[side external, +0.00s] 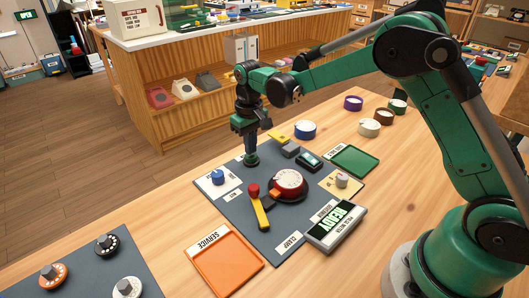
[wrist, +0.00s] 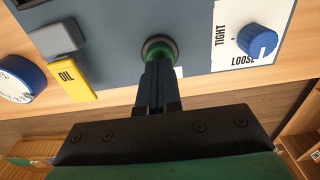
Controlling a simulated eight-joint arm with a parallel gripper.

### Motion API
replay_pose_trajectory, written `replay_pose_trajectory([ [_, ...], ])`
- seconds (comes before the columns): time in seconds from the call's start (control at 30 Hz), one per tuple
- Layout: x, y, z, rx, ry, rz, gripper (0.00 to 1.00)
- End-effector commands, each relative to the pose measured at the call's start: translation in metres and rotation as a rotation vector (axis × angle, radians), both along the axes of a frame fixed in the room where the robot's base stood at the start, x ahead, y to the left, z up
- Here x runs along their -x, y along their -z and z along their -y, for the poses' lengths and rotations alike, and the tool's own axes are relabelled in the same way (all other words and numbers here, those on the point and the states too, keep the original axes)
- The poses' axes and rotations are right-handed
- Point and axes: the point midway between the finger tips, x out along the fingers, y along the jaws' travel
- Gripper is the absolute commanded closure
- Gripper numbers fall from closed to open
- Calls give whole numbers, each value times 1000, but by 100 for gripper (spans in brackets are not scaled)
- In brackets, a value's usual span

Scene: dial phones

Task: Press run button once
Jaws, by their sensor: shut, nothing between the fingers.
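A round green button in a dark ring (wrist: 158,46) sits on the dark grey panel mat (side external: 235,225); it also shows in the side external view (side external: 251,160). I take it as the run button, though no run label on it is readable. My gripper (side external: 250,150) is shut and points down right over this button. In the wrist view its closed fingers (wrist: 157,68) overlap the near part of the button. I cannot tell whether the tips touch it. Nothing is held.
A blue knob (wrist: 258,40) on a TIGHT/LOOSE card is beside the button. A yellow OIL piece (wrist: 75,80) and grey block (wrist: 56,40) lie on the other side. A red-and-white dial (side external: 289,184), yellow lever (side external: 259,208) and READY display (side external: 337,225) stand nearby.

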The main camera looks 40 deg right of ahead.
Motion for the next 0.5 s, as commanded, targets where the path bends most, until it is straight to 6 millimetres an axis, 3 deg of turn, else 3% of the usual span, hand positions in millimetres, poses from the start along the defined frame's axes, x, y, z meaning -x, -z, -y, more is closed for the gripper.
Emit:
replay_pose_trajectory([
  [0.5, 0, 11, 0, 0, 0, 0, 100],
])
